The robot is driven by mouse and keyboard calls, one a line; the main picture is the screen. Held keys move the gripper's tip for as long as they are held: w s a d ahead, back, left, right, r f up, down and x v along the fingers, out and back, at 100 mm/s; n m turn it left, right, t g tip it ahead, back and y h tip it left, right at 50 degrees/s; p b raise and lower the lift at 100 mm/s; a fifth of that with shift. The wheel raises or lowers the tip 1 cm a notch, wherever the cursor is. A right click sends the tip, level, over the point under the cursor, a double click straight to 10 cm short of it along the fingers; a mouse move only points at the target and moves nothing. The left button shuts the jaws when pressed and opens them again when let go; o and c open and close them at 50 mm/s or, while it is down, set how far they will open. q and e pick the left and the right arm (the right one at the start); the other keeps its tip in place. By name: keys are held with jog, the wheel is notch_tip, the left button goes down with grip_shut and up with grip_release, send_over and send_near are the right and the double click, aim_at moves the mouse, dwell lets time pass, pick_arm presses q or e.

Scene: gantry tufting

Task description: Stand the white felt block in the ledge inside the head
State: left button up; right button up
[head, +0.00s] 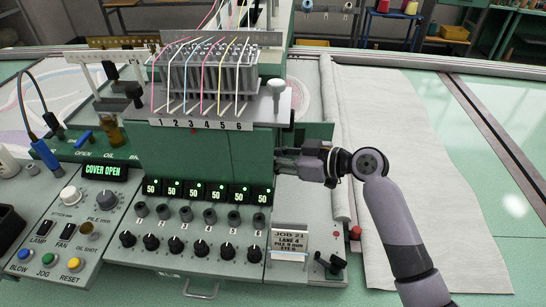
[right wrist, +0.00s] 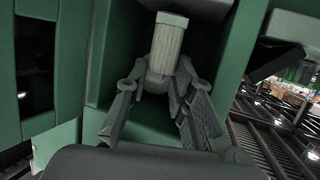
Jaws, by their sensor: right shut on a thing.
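My right gripper (right wrist: 155,88) is inside the green head (head: 205,165), between green walls in the right wrist view. Its fingers are shut on the white felt block (right wrist: 168,42), a pale, ribbed upright piece at the fingertips. The block reaches up toward a dark overhang in the head. Whether its lower end touches a ledge cannot be told. In the head view my right arm comes in from the right, and the block and fingertips are hidden by the head's right side. My left gripper is not in view.
A needle rack with coloured yarns (head: 205,70) tops the head. A control panel (head: 65,240) with knobs and buttons stands at left, its display reading COVER OPEN. A job card (head: 290,243) is at front right. White cloth (head: 425,180) covers the table at right.

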jog(key=shift+f+b, duration=0.5)
jog(key=shift+b, duration=0.1)
jog(key=o, duration=0.8)
jog(key=shift+o, duration=1)
jog(key=shift+w, duration=0.1)
jog(key=shift+f, duration=0.1)
jog(key=v, duration=1.2)
